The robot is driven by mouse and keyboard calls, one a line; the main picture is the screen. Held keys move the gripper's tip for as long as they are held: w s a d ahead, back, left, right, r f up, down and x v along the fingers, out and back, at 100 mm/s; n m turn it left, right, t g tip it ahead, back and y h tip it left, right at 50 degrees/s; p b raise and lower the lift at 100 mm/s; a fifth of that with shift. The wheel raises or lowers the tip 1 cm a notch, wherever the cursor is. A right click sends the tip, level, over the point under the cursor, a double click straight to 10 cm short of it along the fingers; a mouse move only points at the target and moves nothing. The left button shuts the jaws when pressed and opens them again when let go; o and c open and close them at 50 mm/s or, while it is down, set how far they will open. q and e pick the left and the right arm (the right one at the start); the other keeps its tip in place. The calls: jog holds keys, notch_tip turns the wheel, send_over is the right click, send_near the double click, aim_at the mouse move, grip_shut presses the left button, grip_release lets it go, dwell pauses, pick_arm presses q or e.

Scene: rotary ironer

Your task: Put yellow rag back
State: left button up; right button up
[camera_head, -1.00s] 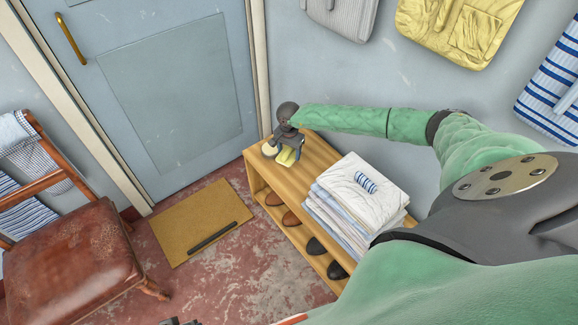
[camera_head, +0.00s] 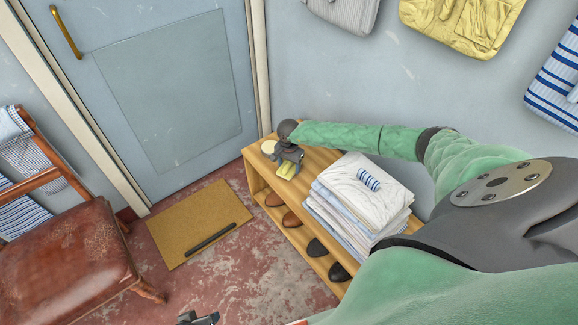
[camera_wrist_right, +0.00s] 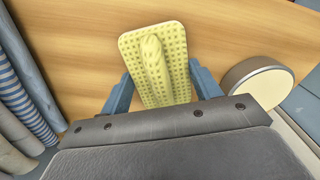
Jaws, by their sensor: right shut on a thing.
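The yellow rag (camera_head: 287,169) is at the left end of the wooden shelf's top. In the right wrist view the rag (camera_wrist_right: 170,43) is a dimpled yellow cloth with a raised ridge along its middle. My right gripper (camera_head: 287,160) is over it, pointing down. In the wrist view the blue fingers of the right gripper (camera_wrist_right: 158,92) stand on both sides of the ridge and are shut on it. Whether the rag touches the shelf top, I cannot tell. At the bottom edge of the head view, a dark part (camera_head: 198,318) may be my left gripper; its jaws are unclear.
The wooden shelf (camera_head: 318,156) holds a stack of folded cloths (camera_head: 360,195) with a striped roll on top, and shoes below. A round pale-topped object (camera_wrist_right: 262,84) stands close beside the gripper. A chair (camera_head: 66,255) and a mat (camera_head: 197,222) are at left.

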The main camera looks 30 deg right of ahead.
pick_arm(q)
jog(key=shift+f, duration=0.5)
pick_arm(e)
jog(key=shift+f, duration=0.1)
pick_arm(q)
jog(key=shift+f, duration=0.1)
pick_arm(e)
jog(key=o, duration=0.9)
jog(key=shift+o, duration=0.4)
